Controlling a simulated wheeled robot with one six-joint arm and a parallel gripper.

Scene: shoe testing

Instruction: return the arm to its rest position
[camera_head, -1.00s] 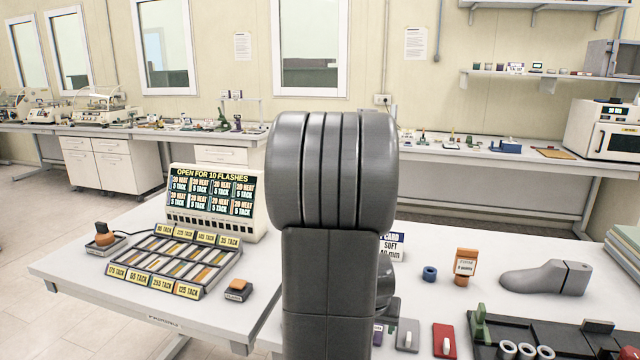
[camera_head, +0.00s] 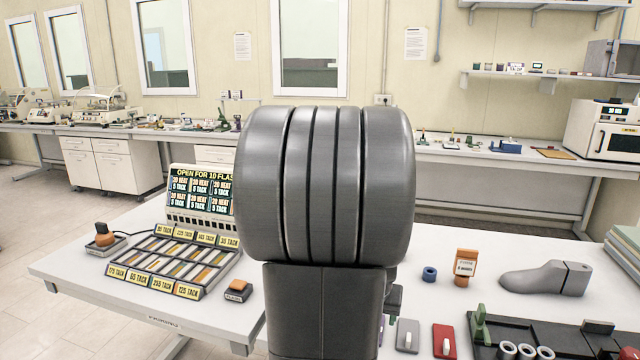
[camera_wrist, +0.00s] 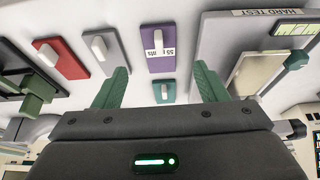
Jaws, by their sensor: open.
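My arm (camera_head: 325,185) stands in the middle of the head view as a thick grey joint above a dark link, close to the camera. It hides the centre of the table and most of my gripper there. In the wrist view my gripper (camera_wrist: 160,72) has its two green fingers spread apart with nothing between them. Beyond the fingers are a purple block (camera_wrist: 158,40) with a white label and a small teal block (camera_wrist: 164,93), both apart from the fingers.
The white table (camera_head: 120,250) carries a display box (camera_head: 200,222), a sample tray (camera_head: 170,262) and an orange-topped button (camera_head: 237,287) at left.

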